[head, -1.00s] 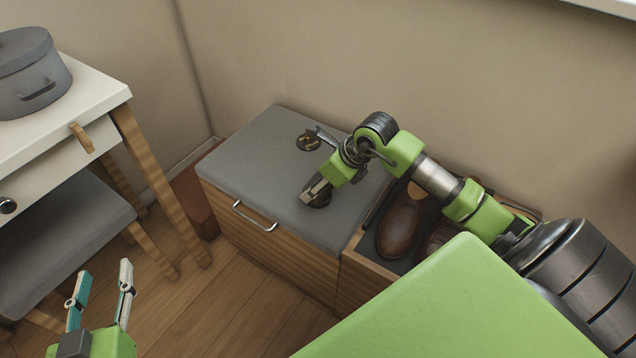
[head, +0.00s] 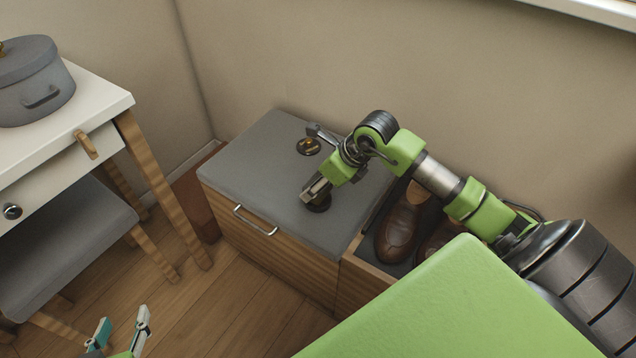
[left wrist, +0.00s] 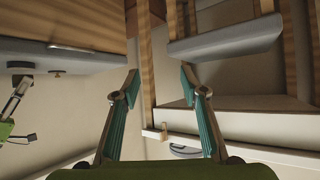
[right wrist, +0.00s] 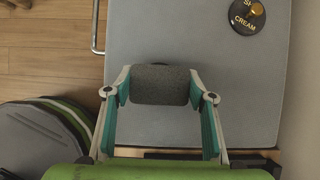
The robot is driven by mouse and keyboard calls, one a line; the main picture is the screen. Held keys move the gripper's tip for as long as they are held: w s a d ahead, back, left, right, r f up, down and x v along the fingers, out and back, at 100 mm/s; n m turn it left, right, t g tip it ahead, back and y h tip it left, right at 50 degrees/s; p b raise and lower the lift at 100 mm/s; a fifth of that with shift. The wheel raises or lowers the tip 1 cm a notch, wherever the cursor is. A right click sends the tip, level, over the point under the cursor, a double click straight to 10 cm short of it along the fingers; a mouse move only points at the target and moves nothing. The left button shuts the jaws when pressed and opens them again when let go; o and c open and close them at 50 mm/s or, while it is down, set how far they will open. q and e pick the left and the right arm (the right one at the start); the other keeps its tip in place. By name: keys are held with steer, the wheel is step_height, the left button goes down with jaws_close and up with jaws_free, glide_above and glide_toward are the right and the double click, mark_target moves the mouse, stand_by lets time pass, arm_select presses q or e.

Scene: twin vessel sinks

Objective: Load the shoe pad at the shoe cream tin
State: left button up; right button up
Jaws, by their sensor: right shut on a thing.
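The shoe pad (right wrist: 160,85), a dark grey block, is between the fingers of my right gripper (right wrist: 160,92), which is shut on it. In the head view the dark pad (head: 319,206) shows under my right gripper (head: 315,192), low over the grey bench top; I cannot tell whether it touches. The shoe cream tin (head: 308,146), round and black with a gold middle, sits on the bench top behind the pad, apart from it. The right wrist view shows the tin (right wrist: 246,15) at top right, lettered "CREAM". My left gripper (head: 122,328) is open and empty, low at the left.
The grey-topped bench (head: 245,165) has a metal handle (head: 255,220) on its wooden front. Brown shoes (head: 400,232) stand in the compartment to its right. A white table (head: 85,85) with a grey pot (head: 35,90) and a grey stool (head: 70,230) are at the left.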

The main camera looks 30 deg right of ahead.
mark_target(312, 180)
steer(key=shift+r+p, duration=0.4)
steer(key=shift+r, duration=0.2)
steer(key=shift+r+p, duration=0.4)
steer(key=shift+r, duration=0.15)
steer(key=shift+r+p, duration=0.4)
steer(key=shift+r, duration=0.15)
arm_select(q)
steer(key=s+a+f+g+y, duration=0.1)
steer(key=s+a+f+g, duration=0.1)
steer(key=s, duration=0.5)
steer(key=s+a+f+g+y+p, duration=0.1)
steer(key=s+a+f+g, duration=0.1)
steer(key=s+f+g, duration=0.3)
steer(key=shift+s+a+g, duration=0.3)
steer(key=shift+s+a, duration=0.05)
steer(key=shift+s, duration=0.8)
arm_select(e)
steer(key=shift+r, duration=0.65)
